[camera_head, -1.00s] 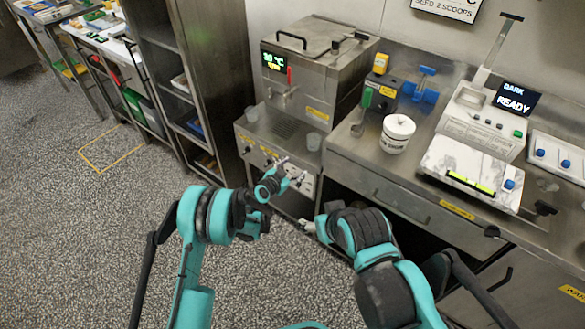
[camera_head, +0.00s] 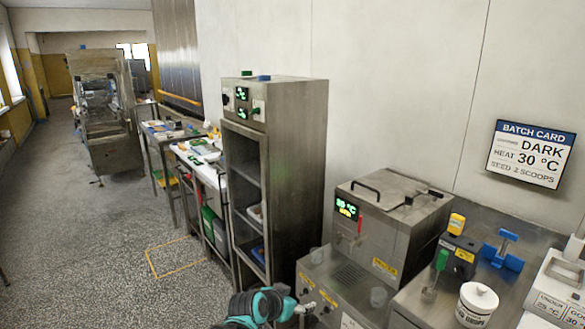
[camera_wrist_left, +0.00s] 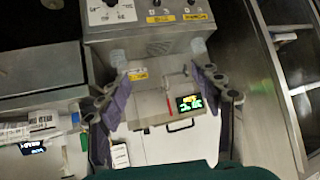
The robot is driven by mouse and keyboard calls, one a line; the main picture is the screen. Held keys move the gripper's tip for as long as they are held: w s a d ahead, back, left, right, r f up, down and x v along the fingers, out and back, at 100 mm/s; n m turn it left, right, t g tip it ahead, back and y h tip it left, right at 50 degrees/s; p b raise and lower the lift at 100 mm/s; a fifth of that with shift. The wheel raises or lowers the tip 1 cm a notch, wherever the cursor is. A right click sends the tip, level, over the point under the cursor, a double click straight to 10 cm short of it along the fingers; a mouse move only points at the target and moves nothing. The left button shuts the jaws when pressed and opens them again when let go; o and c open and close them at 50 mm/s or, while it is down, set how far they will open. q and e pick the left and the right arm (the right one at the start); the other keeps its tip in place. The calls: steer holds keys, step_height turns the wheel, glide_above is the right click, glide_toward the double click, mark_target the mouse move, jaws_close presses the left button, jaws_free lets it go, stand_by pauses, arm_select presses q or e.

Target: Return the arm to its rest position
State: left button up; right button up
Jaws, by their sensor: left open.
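My teal and black left arm (camera_head: 258,307) shows at the bottom edge of the head view, in front of the steel melter. Its gripper (camera_head: 300,306) points right, towards the melter's front, and is partly cut off. In the left wrist view the left gripper (camera_wrist_left: 160,80) has its two dark fingers wide apart, with nothing held between them. The melter's front and green display (camera_wrist_left: 189,103) show beyond the fingers, upside down. My right arm and gripper are out of view.
The steel melter (camera_head: 390,225) stands on the counter. A white lidded tub (camera_head: 476,305) and a blue-handled tool (camera_head: 502,250) are at its right. A tall steel cabinet (camera_head: 290,140) stands left. The floor (camera_head: 90,250) beyond is open, with a yellow outline.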

arm_select(q)
steer(key=s+a+n+g+y, duration=0.1)
steer(key=s+a+n+y, duration=0.1)
steer(key=s+a, duration=0.7)
steer(key=s+a+n+y, duration=0.3)
steer(key=s+a, duration=0.7)
steer(key=s, duration=0.8)
steer(key=shift+n+g, duration=0.4)
steer(key=shift+n, duration=0.6)
